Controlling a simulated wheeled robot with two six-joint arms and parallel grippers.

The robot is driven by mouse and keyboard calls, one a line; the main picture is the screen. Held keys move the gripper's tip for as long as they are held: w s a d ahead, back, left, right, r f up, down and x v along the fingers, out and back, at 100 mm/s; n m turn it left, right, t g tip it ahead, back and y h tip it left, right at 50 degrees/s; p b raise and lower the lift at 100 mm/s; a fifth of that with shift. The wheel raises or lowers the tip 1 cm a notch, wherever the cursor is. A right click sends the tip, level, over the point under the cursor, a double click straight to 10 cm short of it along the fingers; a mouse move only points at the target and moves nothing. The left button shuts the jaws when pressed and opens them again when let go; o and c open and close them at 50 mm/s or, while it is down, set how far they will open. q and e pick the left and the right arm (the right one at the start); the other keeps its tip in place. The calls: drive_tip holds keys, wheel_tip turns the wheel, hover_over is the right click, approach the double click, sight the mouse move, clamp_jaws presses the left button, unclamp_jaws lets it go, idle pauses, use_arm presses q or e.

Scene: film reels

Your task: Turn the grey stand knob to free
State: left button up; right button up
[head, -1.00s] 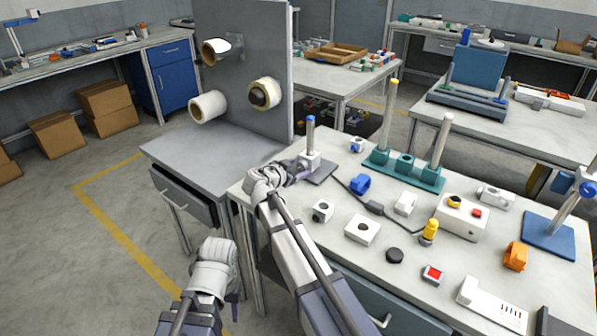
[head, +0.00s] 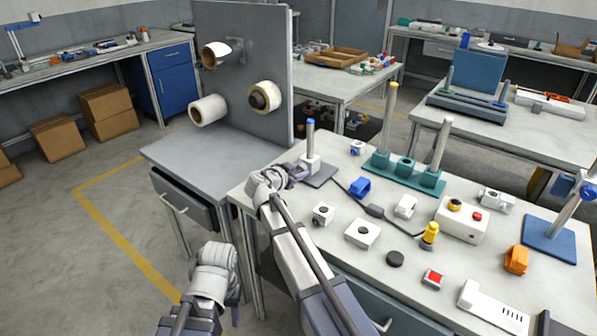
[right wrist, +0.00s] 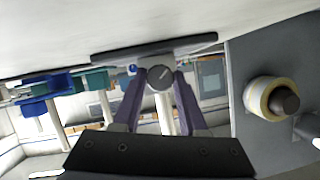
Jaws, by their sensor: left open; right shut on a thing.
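The grey stand (head: 320,176) has a dark grey base plate, a pale block and an upright metal post with a blue tip, at the back left of the white table. Its round grey knob (right wrist: 160,77) shows in the right wrist view, with a pale slanted line on its face. My right gripper (right wrist: 159,88) is shut on the knob, one purple finger on each side; in the head view (head: 298,172) it reaches the block from the left. My left gripper (head: 235,292) is low, off the table's left side, away from the stand; its fingers are mostly hidden behind its wrist.
A teal stand (head: 402,172) with posts is right of the grey stand. A blue clip (head: 359,187), a white block (head: 323,214) and a cable lie near it. A grey panel (head: 262,110) with tape rolls rises behind left.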

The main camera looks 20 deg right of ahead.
clamp_jaws()
drive_tip(key=shift+w+a+n+g+h, duration=0.1)
drive_tip(key=shift+n+g+h, duration=0.2)
drive_tip(key=shift+n, duration=0.3)
drive_tip(key=shift+w+n+g+h, duration=0.1)
drive_tip(key=shift+n+g+h, duration=0.35)
drive_tip(key=shift+n, duration=0.45)
drive_tip(key=shift+f+n+g+h, duration=0.15)
drive_tip(key=shift+n+g+h, duration=0.25)
drive_tip(key=shift+n, duration=0.4)
drive_tip(key=shift+a+n+g+h+b, duration=0.1)
drive_tip(key=shift+n+g+h+b, duration=0.25)
drive_tip(key=shift+n+g+b, duration=0.4)
drive_tip(key=shift+n, duration=0.35)
